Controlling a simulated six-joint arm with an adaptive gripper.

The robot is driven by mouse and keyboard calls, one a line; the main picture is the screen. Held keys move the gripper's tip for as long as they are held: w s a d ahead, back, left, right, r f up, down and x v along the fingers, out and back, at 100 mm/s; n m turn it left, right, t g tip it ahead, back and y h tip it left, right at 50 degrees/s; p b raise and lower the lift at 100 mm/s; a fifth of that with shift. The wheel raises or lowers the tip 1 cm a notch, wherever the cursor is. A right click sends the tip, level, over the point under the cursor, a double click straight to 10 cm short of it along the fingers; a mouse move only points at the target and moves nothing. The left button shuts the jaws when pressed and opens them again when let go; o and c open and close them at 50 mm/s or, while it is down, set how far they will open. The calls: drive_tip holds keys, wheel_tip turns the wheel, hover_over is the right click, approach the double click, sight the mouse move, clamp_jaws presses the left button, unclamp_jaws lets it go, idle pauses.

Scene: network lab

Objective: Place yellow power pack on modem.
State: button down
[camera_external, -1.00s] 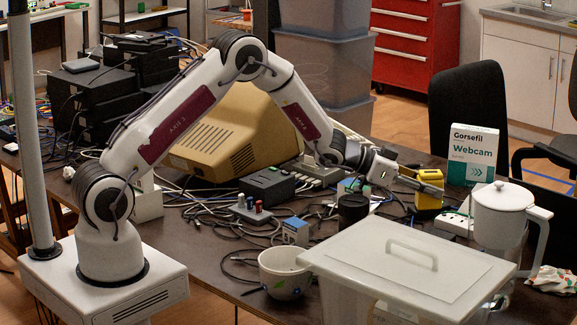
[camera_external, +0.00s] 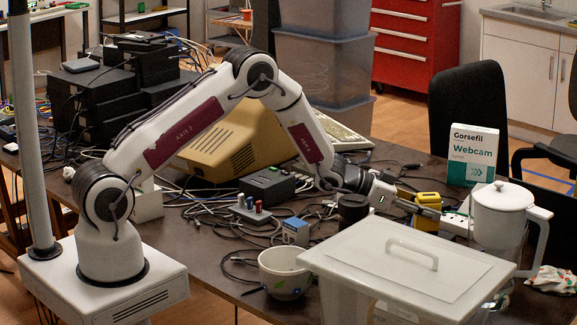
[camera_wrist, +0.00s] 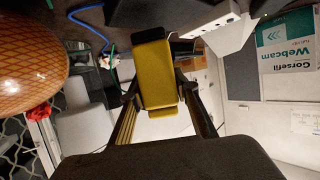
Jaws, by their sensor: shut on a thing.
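The yellow power pack (camera_external: 425,221) is held by my gripper (camera_external: 430,208), low over the right part of the table in the external view. In the wrist view, the yellow power pack (camera_wrist: 157,75), with dark ends, sits between the two fingers of my gripper (camera_wrist: 162,100). My gripper is shut on it. Its underside is hidden, so I cannot tell whether it touches anything below. I cannot tell for sure which device is the modem. A dark box with green on its front (camera_external: 268,185) stands mid-table, well left of my gripper.
A white socket strip (camera_external: 457,221) lies just right of my gripper. A webcam box (camera_external: 472,155) stands behind it, and a white lidded jug (camera_external: 501,215) to the right. A lidded clear bin (camera_external: 375,265) and a cup (camera_external: 284,272) stand in front. Cables clutter the table.

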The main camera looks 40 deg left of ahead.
sight(426, 220)
drive_tip(key=shift+f, duration=1.35)
drive_tip(key=shift+f, duration=0.1)
drive_tip(key=c, duration=1.5)
unclamp_jaws()
drive_tip(key=shift+f, duration=0.15)
drive_tip(key=shift+r, duration=0.2)
drive_tip(key=shift+v, duration=6.05)
drive_tip(key=shift+a, duration=0.1)
